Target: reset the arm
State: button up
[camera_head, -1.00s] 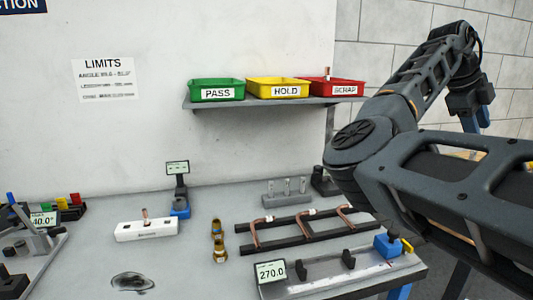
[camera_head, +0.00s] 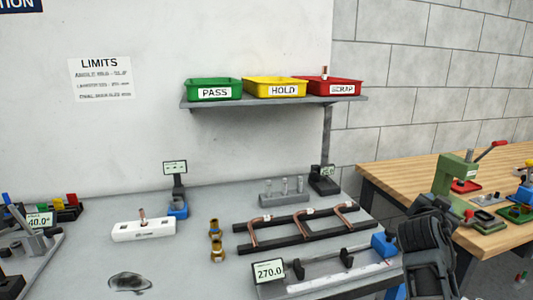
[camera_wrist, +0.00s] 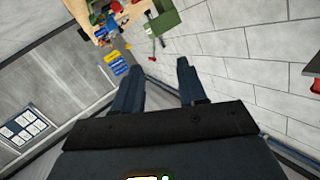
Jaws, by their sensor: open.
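In the head view my arm (camera_head: 428,250) is folded low at the right, beside the right end of the grey bench. My gripper is outside the head view. In the wrist view my gripper (camera_wrist: 160,75) shows two dark fingers, spread apart with nothing between them. Beyond the fingers are block wall, floor and part of a wooden table.
The grey bench (camera_head: 90,230) holds a tube rack (camera_head: 300,226) with copper tubes, a white block (camera_head: 143,231), brass fittings (camera_head: 217,240) and a 270.0 gauge (camera_head: 269,271). Green (camera_head: 214,82), yellow (camera_head: 274,80) and red (camera_head: 333,81) bins sit on the shelf. A wooden table (camera_head: 400,165) stands right.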

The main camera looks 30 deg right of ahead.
jog(key=s+a+f+n+t+y, duration=0.3)
jog(key=s+a+f+n, duration=0.15)
jog(key=a, duration=0.45)
jog(key=s+a+f+n+t+y, duration=0.35)
jog(key=a+n, duration=0.25)
jog(key=a, duration=0.3)
jog(key=s+a+f+n+t+y, duration=0.3)
jog(key=s+a+f+n, duration=0.15)
jog(key=a, duration=0.45)
jog(key=s+a+r+n+y, duration=0.1)
jog(key=s+a+r+y, duration=0.2)
jog(key=s+a, duration=0.5)
jog(key=s+a+r+n+y, duration=0.1)
jog(key=s+a+r+y, duration=0.1)
jog(key=s+a, duration=0.6)
jog(key=shift+s+r+n+y, duration=0.4)
jog(key=shift+s+y, duration=0.05)
jog(key=shift+s, duration=0.65)
